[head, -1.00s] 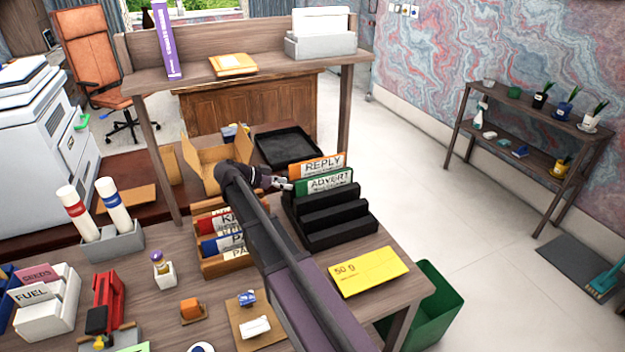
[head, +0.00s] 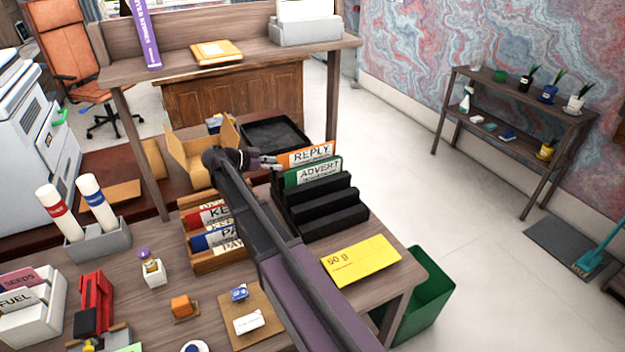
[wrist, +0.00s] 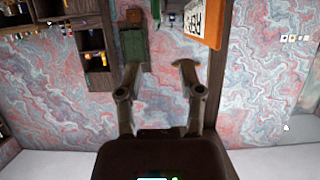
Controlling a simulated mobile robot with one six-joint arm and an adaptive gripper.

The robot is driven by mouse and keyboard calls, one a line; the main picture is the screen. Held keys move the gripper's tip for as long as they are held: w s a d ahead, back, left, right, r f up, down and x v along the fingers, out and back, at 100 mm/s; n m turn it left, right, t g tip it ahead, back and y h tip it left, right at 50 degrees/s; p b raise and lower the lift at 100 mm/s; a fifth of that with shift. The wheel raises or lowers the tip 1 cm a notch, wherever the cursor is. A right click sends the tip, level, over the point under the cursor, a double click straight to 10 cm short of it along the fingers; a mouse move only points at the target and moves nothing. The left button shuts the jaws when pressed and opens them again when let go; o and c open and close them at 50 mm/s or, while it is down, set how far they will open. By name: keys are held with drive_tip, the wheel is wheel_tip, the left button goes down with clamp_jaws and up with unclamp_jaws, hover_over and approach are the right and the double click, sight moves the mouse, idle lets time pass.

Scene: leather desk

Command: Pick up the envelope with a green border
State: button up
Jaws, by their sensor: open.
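The green-bordered envelope marked ADVERT (head: 318,172) stands upright in a black stepped rack (head: 325,215) on the desk. An orange-bordered envelope marked REPLY (head: 312,152) stands just behind it; its orange edge and lettering also show in the wrist view (wrist: 207,22). My gripper (head: 272,163) is open and empty, just left of the two envelopes near their upper edges. In the wrist view my two fingers (wrist: 160,72) are spread apart, with the orange envelope beyond the right finger. I cannot tell for certain whether the green envelope shows in the wrist view.
A wooden box of envelopes (head: 208,258) stands left of the rack, under my arm. An open cardboard box (head: 187,160) and a black tray (head: 262,132) lie behind. A yellow envelope (head: 361,261) lies in front of the rack. A raised shelf (head: 230,72) spans the back.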

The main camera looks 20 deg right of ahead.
sight(305, 167)
drive_tip(key=shift+b+x, duration=1)
drive_tip(key=shift+x, duration=2.15)
drive_tip(key=b+x, duration=0.2)
drive_tip(key=x, duration=0.2)
drive_tip(key=shift+s+f, duration=0.1)
drive_tip(key=shift+f, duration=0.15)
drive_tip(key=shift+d+f, duration=0.1)
drive_tip(key=shift+d, duration=0.4)
drive_tip(key=shift+c, duration=0.2)
clamp_jaws()
